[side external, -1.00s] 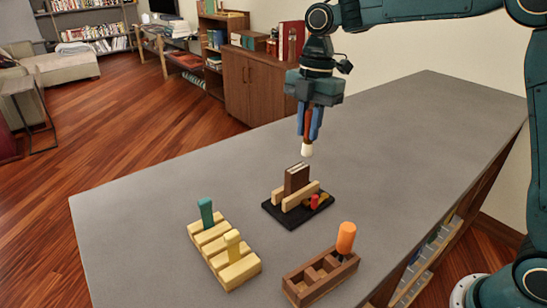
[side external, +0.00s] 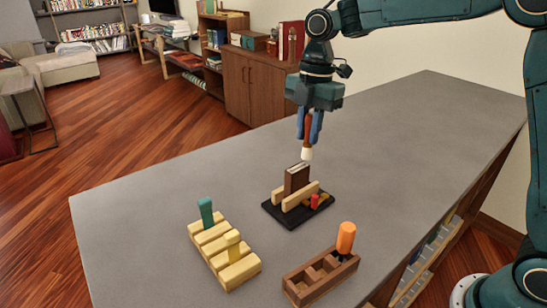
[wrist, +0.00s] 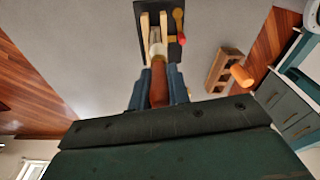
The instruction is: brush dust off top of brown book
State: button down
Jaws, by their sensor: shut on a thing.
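The brown book (side external: 296,181) stands upright between two light wooden rails (side external: 300,197) on a black base (side external: 280,217). My gripper (side external: 309,136) is shut on a brush, whose red-brown handle (wrist: 159,88) shows between the blue fingers in the wrist view. The brush points down, and its cream tip (side external: 307,154) is close to the far right end of the book's top. I cannot tell if it touches. In the wrist view the tip (wrist: 157,49) hides part of the book. Dust is too small to make out.
A red-tipped, brass-coloured item (side external: 316,200) lies on the base beside the rails. A yellow slotted rack (side external: 238,272) with teal and yellow pieces stands front left. A brown compartment box (side external: 310,285) with an orange-handled tool (side external: 345,238) stands front right. The grey tabletop (side external: 420,130) is clear behind.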

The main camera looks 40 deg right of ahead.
jog(key=shift+f, duration=0.95)
dwell(0.5)
jog(key=shift+a+r, duration=0.1)
jog(key=shift+a, duration=2.2)
jog(key=shift+d, duration=0.15)
jog(key=shift+d, duration=2.2)
jog(key=shift+a, duration=0.15)
jog(key=shift+w+a+f, duration=0.1)
jog(key=shift+w+a, duration=0.05)
jog(key=shift+a, duration=0.6)
jog(key=shift+w+a+f, duration=0.1)
jog(key=shift+a+f, duration=0.05)
jog(key=shift+a, duration=0.6)
jog(key=shift+w+a+f, duration=0.1)
jog(key=shift+w+a, duration=0.05)
jog(key=shift+a, duration=0.6)
jog(key=shift+d+r, duration=0.1)
jog(key=shift+d, duration=2.35)
